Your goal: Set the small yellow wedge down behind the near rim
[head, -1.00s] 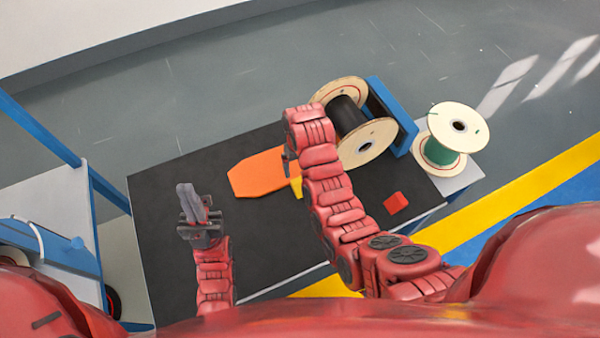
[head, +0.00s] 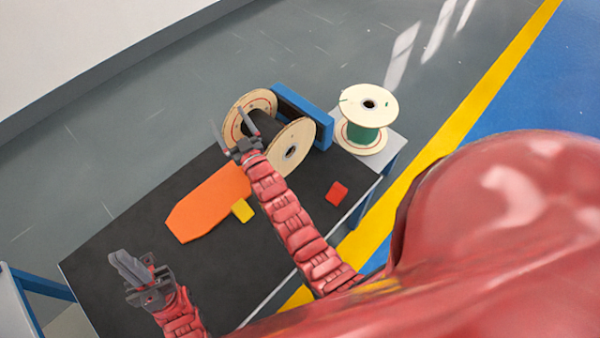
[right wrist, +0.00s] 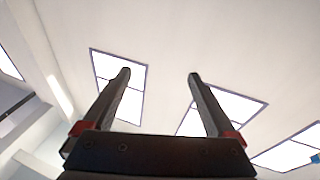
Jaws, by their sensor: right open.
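The small yellow wedge (head: 242,210) lies at the near edge of the orange board, on the black tabletop. The spool of black cable lies on its side at the back; its near rim (head: 291,149) is a pale round flange, and its far rim (head: 240,108) also shows. My right gripper (head: 235,117) is open and empty in front of the spool in the head view, its fingers pointing up; its open fingers also show in the right wrist view (right wrist: 159,75) against the ceiling. My left gripper (head: 125,267) is empty over the left part of the table, its fingers together.
The orange board (head: 205,206) lies left of the spool. A red block (head: 337,193) is on the right of the table. A blue stand (head: 303,115) is behind the spool, and a green-wound spool (head: 366,120) stands to the right. The table (head: 110,240) is mostly clear at left.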

